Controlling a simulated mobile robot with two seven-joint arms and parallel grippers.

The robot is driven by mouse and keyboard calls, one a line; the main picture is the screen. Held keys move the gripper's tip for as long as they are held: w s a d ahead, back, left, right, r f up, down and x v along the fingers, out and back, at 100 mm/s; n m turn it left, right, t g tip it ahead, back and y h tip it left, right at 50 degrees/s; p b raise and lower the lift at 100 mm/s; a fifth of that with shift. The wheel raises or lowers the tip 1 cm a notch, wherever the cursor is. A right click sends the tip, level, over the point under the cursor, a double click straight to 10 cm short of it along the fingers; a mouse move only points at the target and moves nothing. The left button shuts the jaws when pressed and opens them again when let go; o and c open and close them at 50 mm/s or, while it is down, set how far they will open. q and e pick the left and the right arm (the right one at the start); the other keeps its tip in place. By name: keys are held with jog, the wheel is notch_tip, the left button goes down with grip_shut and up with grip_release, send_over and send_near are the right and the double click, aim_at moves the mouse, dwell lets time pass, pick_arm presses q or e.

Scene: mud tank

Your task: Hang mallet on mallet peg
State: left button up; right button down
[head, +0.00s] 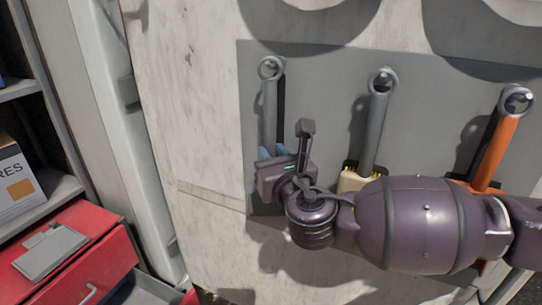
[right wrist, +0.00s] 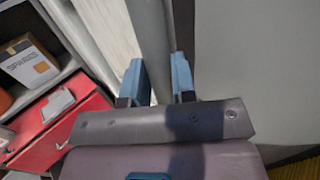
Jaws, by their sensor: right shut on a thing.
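The mallet (head: 269,105), a long grey handle with a ring at its top, hangs upright at the left of a grey panel. Its ring (head: 271,68) is at a peg; whether the peg bears its weight I cannot tell. My right gripper (head: 273,153) is shut on the lower handle. In the right wrist view the handle (right wrist: 151,40) runs between the blue fingers (right wrist: 158,80). The mallet's lower end is hidden behind my gripper. My left gripper is not in view.
A grey-handled tool with a cream head (head: 378,110) and an orange-handled tool (head: 497,150) hang to the right on the grey panel (head: 325,70). A red drawer cabinet (head: 75,255) and shelves with a box (head: 15,180) stand at the left.

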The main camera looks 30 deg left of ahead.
jog(key=shift+w+d+f, duration=0.15)
jog(key=shift+w+d, duration=0.05)
jog(key=shift+w, duration=0.1)
jog(key=c, duration=0.8)
grip_release()
jog(key=shift+w, duration=0.1)
jog(key=shift+c, duration=0.2)
jog(key=shift+a, duration=0.1)
